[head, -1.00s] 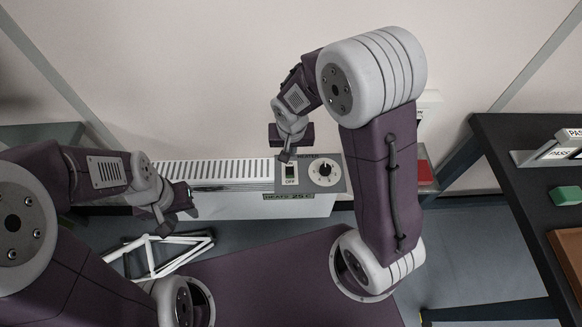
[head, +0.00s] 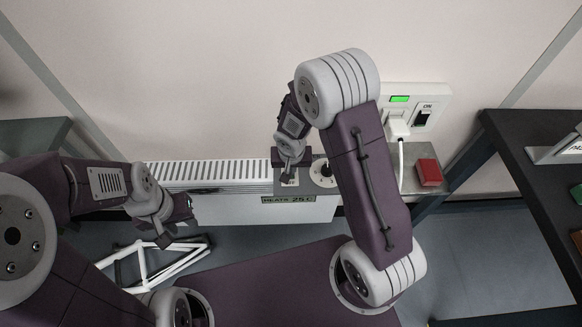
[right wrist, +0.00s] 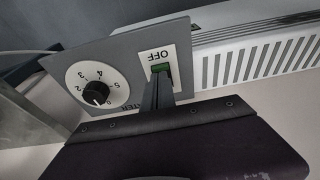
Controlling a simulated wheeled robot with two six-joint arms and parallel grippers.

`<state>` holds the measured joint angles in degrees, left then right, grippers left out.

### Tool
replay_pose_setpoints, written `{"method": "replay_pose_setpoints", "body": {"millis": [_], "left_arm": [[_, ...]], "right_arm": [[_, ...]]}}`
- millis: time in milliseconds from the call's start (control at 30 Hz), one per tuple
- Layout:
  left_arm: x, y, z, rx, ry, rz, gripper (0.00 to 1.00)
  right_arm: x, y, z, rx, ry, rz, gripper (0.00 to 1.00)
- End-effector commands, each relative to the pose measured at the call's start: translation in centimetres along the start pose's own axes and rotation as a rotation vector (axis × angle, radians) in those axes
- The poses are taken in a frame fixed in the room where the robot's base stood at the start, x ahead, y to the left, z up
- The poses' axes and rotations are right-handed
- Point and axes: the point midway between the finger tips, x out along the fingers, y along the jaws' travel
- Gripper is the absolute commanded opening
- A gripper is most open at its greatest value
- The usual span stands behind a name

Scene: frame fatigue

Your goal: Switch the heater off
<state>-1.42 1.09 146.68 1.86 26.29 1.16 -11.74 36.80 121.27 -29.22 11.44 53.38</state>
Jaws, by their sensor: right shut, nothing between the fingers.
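The white heater (head: 232,208) stands against the wall, its slotted grille on top and a "HEATS 25 C" label in front. On its grey control panel (right wrist: 112,60) are a dial (right wrist: 96,92), pointing near 0, and a switch with a green part (right wrist: 161,69) beside the word OFF. My right gripper (head: 287,178) is shut and empty, pointing down at the switch. In the right wrist view its fingertips (right wrist: 156,88) are at the green part and hide some of it; I cannot tell if they press it. My left gripper (head: 184,218) hangs left of the panel, its jaws unclear.
A wall socket (head: 445,98) with a green light, an ON switch and a white plug with cable is at the right. A red block (head: 428,172) rests on a grey shelf below it. A white frame (head: 150,262) lies on the floor. A dark table (head: 515,150) stands at the right.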

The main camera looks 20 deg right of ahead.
Motion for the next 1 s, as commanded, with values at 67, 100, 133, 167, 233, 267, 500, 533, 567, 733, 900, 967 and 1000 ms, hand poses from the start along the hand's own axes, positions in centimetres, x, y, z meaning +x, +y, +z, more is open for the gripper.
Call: {"method": "replay_pose_setpoints", "body": {"millis": [67, 100, 133, 167, 233, 267, 500, 533, 567, 733, 900, 967, 1000], "left_arm": [[-0.1, 0.0, 0.0, 0.000, 0.000, 0.000, 0.36], [-0.1, 0.0, 0.0, 0.000, 0.000, 0.000, 0.36], [-0.1, 0.0, 0.0, 0.000, 0.000, 0.000, 0.36], [0.0, 0.0, 0.0, 0.000, 0.000, 0.000, 0.36], [0.8, 0.0, 0.1, 0.000, 0.000, 0.000, 0.36], [1.4, 0.0, 0.1, 0.000, 0.000, 0.000, 0.36], [2.0, 0.0, 0.2, 0.000, 0.000, 0.000, 0.36], [2.0, 0.0, 0.2, 0.000, 0.000, 0.000, 0.36], [1.9, 0.0, 0.2, 0.000, 0.000, 0.000, 0.36], [1.3, 0.0, 0.1, 0.000, 0.000, 0.000, 0.36], [0.4, 0.0, 0.0, 0.000, 0.000, 0.000, 0.36], [0.3, 0.0, 0.0, 0.000, 0.000, 0.000, 0.36], [0.2, 0.0, 0.0, 0.000, 0.000, 0.000, 0.36]], "right_arm": [[-0.1, 0.0, 0.0, 0.000, 0.000, 0.000, 0.00], [-0.1, 0.0, 0.0, 0.000, 0.000, 0.000, 0.00], [-0.1, 0.0, 0.0, 0.000, 0.000, 0.000, 0.00], [0.0, 0.0, 0.0, 0.000, 0.000, 0.000, 0.00], [0.5, 0.0, 0.2, 0.000, 0.000, 0.000, 0.00], [0.9, 0.0, 0.4, 0.000, 0.000, 0.000, 0.00], [0.8, 0.0, 0.7, 0.000, 0.000, 0.000, 0.00], [0.8, 0.0, 0.7, 0.000, 0.000, 0.000, 0.00], [0.8, 0.0, 0.7, 0.000, 0.000, 0.000, 0.00], [0.5, 0.0, 0.3, 0.002, -0.001, 0.000, 0.00], [0.3, 0.0, -0.6, 0.001, -0.001, 0.000, 0.00], [0.3, 0.0, -0.8, 0.001, 0.000, 0.000, 0.00], [0.4, 0.0, -0.9, 0.001, -0.001, 0.000, 0.00]]}}
